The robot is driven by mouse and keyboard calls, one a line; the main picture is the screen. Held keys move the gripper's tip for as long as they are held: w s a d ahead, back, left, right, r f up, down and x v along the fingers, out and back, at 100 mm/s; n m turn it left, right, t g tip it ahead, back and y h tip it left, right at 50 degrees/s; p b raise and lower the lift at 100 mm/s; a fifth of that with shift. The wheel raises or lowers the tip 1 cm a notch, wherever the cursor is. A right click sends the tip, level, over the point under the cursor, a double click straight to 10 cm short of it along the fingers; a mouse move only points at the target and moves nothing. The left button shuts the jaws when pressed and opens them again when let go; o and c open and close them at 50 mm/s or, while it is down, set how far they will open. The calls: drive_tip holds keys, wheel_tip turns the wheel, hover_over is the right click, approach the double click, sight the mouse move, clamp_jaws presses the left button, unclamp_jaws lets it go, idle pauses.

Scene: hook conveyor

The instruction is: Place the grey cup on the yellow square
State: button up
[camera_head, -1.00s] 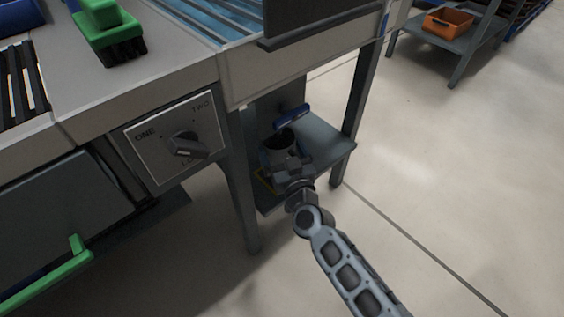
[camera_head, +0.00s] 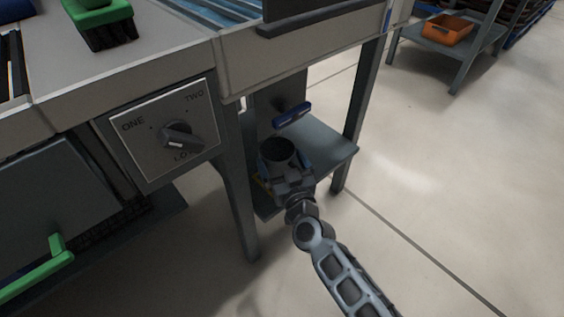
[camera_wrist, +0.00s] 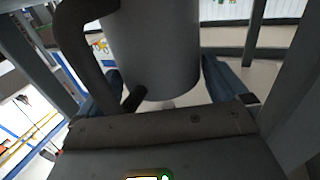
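The grey cup (camera_head: 279,152) is upright with its dark opening up, at the lower shelf under the conveyor. In the wrist view the cup (camera_wrist: 155,45) fills the upper middle, its handle (camera_wrist: 84,40) at the left. My gripper (camera_head: 287,174) is at the cup's near side. In the wrist view my gripper (camera_wrist: 168,88) has its blue-grey fingers on both sides of the cup and looks shut on it. A thin yellow edge of the square (camera_head: 263,184) shows left of my gripper; the rest is hidden. Whether the cup touches the shelf is not clear.
The grey shelf (camera_head: 325,149) lies between the conveyor's dark legs (camera_head: 362,115). A blue object (camera_head: 292,116) is just behind the cup. A dial panel (camera_head: 165,135) and a green brush (camera_head: 100,20) are at the left. Open floor (camera_head: 450,190) is on the right.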

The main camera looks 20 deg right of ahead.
drive_tip(key=shift+r, duration=0.1)
drive_tip(key=shift+s+r, duration=0.1)
drive_tip(key=shift+s, duration=0.1)
drive_tip(key=s+a+p, duration=0.1)
drive_tip(key=s+p, duration=0.3)
drive_tip(key=s, duration=0.7)
drive_tip(key=shift+s, duration=0.3)
